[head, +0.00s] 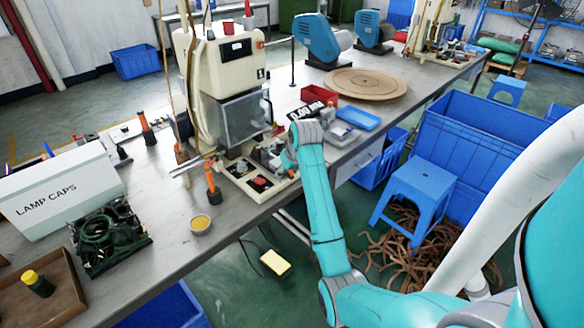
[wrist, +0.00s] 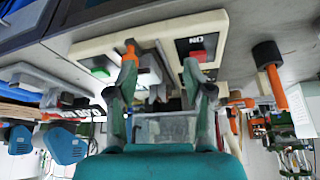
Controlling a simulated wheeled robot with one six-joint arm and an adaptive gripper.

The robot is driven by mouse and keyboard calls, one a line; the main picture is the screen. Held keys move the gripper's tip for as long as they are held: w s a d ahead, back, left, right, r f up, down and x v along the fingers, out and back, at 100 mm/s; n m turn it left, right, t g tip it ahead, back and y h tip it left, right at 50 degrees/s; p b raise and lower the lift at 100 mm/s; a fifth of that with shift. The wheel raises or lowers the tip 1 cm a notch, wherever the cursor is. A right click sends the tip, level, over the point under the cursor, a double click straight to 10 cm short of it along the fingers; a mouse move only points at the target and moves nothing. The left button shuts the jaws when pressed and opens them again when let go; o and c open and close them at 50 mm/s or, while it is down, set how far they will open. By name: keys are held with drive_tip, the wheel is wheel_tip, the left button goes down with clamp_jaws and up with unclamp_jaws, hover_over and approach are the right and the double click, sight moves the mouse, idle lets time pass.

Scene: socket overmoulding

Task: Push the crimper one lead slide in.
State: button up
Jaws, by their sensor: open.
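Crimper one (head: 232,62) is a cream machine marked 1 on the bench, with a clear guard over its front. My gripper (head: 285,158) is low in front of the crimper, at the right side of its base. In the wrist view my gripper (wrist: 160,72) has its two fingers apart, with pale and grey metal parts of the crimper's base between and beyond them. A small orange part (wrist: 130,49) shows at the left fingertip; I cannot tell whether they touch. The lead slide cannot be told apart clearly, as the gripper partly hides this area.
The cream base carries a red button (wrist: 199,56) and a green button (wrist: 100,71). An orange-handled tool (head: 211,183) stands left of the base. A red bin (head: 318,94), a blue tray (head: 358,117) and a round wooden disc (head: 365,84) lie to the right.

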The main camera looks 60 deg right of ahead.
drive_tip(key=s+d+r, duration=0.1)
drive_tip(key=d+r, duration=0.3)
drive_tip(key=r, duration=0.2)
drive_tip(key=shift+g, duration=0.4)
drive_tip(key=x, duration=1)
drive_tip(key=shift+d+f, duration=0.15)
drive_tip(key=shift+f, duration=0.1)
clamp_jaws()
